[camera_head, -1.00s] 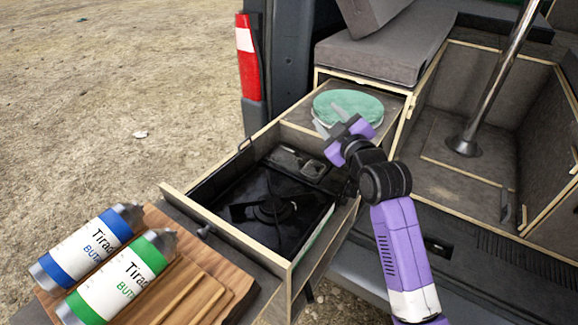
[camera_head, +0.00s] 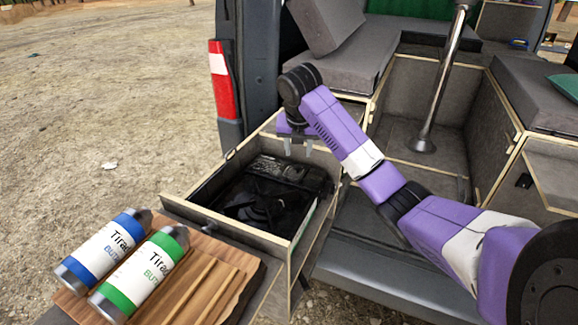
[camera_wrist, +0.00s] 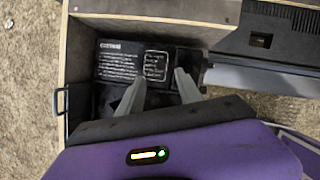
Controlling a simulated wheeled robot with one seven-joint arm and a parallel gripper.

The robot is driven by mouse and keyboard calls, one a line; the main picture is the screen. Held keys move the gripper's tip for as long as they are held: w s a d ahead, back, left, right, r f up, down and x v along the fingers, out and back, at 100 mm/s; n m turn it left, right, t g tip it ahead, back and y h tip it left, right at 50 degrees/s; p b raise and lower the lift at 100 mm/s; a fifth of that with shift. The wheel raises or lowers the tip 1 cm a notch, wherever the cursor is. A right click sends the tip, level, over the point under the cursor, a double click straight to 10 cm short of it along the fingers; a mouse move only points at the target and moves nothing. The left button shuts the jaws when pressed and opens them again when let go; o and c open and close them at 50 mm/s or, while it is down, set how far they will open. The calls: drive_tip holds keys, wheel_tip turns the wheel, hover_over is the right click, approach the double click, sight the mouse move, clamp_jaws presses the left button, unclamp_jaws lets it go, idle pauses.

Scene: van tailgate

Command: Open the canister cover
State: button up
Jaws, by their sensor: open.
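The black camping stove (camera_head: 262,203) sits in the pulled-out drawer. Its canister cover (camera_head: 285,171) is the dark panel at the stove's far end. In the wrist view the cover (camera_wrist: 122,64) carries white printed text and a white-outlined square, and it appears closed. My gripper (camera_head: 298,149) points down just above the cover, open and empty. In the wrist view my gripper's two fingers (camera_wrist: 159,76) are spread over the cover's near part and hide some of it. I cannot tell whether the fingertips touch it.
A blue canister (camera_head: 105,250) and a green canister (camera_head: 140,274) lie on a wooden board (camera_head: 228,274) left of the drawer. The drawer walls (camera_head: 232,227) closely surround the stove. The van's grey cushion (camera_head: 362,62) is behind my arm.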

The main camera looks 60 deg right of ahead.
sight(298, 166)
drive_tip(key=shift+n, duration=0.3)
drive_tip(key=shift+x, duration=3.9)
drive_tip(key=shift+a, duration=0.15)
clamp_jaws()
